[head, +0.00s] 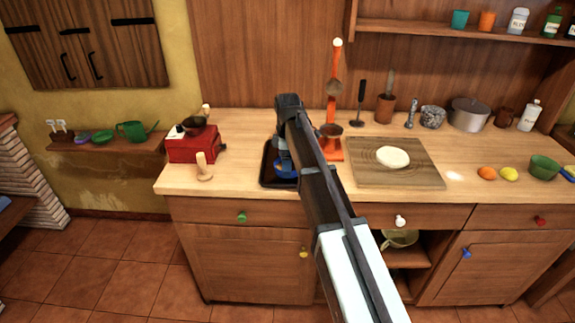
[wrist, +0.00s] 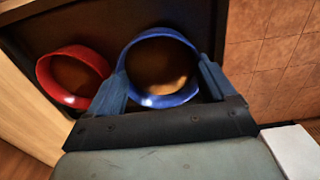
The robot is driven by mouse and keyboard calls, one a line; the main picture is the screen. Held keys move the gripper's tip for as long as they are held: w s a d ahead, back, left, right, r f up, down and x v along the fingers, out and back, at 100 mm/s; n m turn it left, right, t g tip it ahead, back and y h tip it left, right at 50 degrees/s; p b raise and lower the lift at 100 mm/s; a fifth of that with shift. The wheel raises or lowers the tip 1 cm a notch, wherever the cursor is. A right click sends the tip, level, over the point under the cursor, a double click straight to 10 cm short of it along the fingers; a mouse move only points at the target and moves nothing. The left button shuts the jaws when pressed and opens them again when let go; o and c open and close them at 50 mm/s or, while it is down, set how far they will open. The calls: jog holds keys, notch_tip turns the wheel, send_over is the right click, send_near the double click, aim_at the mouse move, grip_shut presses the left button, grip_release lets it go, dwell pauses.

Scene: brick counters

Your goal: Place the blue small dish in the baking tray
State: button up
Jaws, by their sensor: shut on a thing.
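The blue small dish (wrist: 160,101) is a round blue ring-walled dish between the two fingers of my gripper (wrist: 163,85), which is shut on it. It also shows in the head view (head: 286,172), partly hidden by my arm. The dark baking tray (head: 266,180) lies on the counter, and my gripper is over it. In the wrist view the dish is over the tray's dark floor (wrist: 110,30); I cannot tell whether it touches the floor. My arm hides the right part of the tray.
A red dish (wrist: 74,76) is in the tray, close to the left finger. A red appliance (head: 192,145) and a wooden pestle-like piece (head: 203,168) stand left of the tray. An orange stand (head: 334,110) is behind, and a wooden board (head: 420,170) with dough lies to the right.

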jog(key=shift+f, duration=0.65)
jog(key=shift+f, duration=0.15)
jog(key=o, duration=1)
notch_tip(320, 180, up, 12)
jog(key=shift+r, duration=0.2)
